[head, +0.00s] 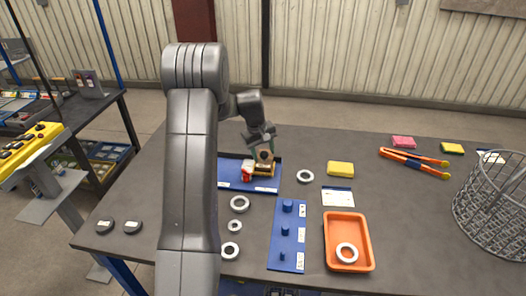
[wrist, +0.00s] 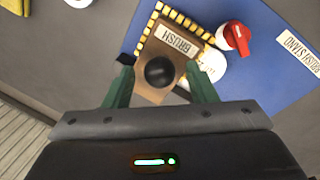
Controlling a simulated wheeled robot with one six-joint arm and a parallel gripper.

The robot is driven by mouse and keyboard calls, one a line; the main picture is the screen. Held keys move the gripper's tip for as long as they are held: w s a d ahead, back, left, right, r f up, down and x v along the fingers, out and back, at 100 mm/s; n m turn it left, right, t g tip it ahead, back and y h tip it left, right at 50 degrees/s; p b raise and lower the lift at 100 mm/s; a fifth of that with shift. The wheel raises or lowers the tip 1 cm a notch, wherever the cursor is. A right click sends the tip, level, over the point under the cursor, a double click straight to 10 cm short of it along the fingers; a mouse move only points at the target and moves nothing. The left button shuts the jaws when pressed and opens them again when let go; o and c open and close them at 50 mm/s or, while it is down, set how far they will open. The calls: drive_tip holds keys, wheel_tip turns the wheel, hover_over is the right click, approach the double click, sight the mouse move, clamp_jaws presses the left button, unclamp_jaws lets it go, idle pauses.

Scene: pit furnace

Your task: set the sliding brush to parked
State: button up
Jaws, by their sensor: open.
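The sliding brush (wrist: 182,48) is a brown block with a "BRUSH" label, yellow bristle tufts along its edges and a round black knob (wrist: 160,71) on top. It sits on the blue brush stand (wrist: 275,75); in the head view the brush (head: 265,165) is at the right part of the stand (head: 232,182). A red part (wrist: 233,38) and a white round part (wrist: 208,66) are right beside it. My gripper (wrist: 160,74) is open above the brush, its green fingers on either side of the knob, apart from it. In the head view my gripper (head: 262,137) is over the brush.
To the right are a white ring (head: 305,176), a yellow sponge (head: 340,168) and an orange tray (head: 328,250). A blue peg board (head: 286,250) and several rings lie in front. A wire basket (head: 490,205) stands at the far right. My arm hides the stand's left part in the head view.

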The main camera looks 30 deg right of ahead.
clamp_jaws()
drive_tip(key=w+a, duration=0.3)
drive_tip(key=a, duration=0.1)
drive_tip(key=w+a+b, duration=0.1)
drive_tip(key=w+a, duration=0.2)
drive_tip(key=a, duration=0.1)
drive_tip(key=w+a, duration=0.4)
unclamp_jaws()
drive_tip(key=shift+r, duration=0.1)
wheel_tip(320, 180, up, 14)
drive_tip(key=a+b, duration=0.1)
drive_tip(key=a, duration=0.1)
drive_tip(key=shift+w+a+f+b, duration=0.15)
drive_tip(key=shift+a+f+b, duration=0.1)
drive_tip(key=shift+b, duration=0.1)
drive_tip(key=shift+f, duration=0.1)
